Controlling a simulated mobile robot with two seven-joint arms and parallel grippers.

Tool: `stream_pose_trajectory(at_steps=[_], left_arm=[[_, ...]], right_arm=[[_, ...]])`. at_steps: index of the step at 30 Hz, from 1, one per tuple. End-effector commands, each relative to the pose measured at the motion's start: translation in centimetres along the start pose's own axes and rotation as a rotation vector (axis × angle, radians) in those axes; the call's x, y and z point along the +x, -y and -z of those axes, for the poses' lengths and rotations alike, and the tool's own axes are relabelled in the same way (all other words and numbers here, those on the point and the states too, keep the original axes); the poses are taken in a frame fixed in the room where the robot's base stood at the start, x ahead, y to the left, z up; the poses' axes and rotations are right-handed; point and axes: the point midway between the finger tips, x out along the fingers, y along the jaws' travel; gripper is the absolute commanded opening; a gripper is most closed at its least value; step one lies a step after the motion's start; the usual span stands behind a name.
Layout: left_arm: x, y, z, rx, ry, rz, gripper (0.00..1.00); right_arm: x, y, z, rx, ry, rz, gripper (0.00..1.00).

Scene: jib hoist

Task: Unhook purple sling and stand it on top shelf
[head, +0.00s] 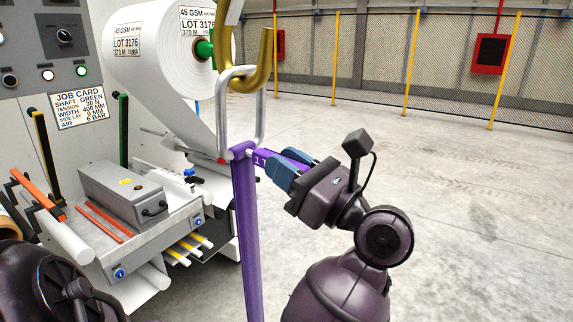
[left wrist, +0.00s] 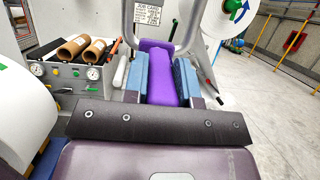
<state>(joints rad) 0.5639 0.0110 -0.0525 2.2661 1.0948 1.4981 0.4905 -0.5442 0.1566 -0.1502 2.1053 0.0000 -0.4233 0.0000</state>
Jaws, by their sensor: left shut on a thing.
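The purple sling (head: 246,230) hangs as a long upright strap below a pale metal link (head: 262,115). The link's top overlaps the bowl of a gold crane hook (head: 265,60); it appears to be still around the hook, but the exact contact is unclear. My left gripper (head: 272,165) has its blue fingers shut on the sling's purple tab marked "1 T", just below the link and to its right. The left wrist view shows the purple tab (left wrist: 158,62) between the blue fingers of this gripper (left wrist: 160,80). I cannot make out the top shelf. My right gripper is not in view.
A machine with a large white roll (head: 150,45), a job card (head: 78,106) and a grey box (head: 125,193) stands close behind the sling on the left. Open concrete floor lies to the right. Yellow posts, mesh and a red box (head: 491,54) are far back.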

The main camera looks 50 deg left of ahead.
Motion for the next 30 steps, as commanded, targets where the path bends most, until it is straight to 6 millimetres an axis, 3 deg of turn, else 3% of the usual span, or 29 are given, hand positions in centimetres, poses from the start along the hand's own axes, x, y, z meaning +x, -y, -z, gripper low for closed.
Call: stream_pose_trajectory(at_steps=[18,30], left_arm=[[-0.6,-0.1,-2.5,-0.005,-0.080,-0.001,0.00],[-0.7,0.0,-2.6,-0.002,-0.086,-0.001,0.00]], right_arm=[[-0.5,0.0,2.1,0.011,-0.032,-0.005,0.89],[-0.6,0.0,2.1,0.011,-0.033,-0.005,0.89]])
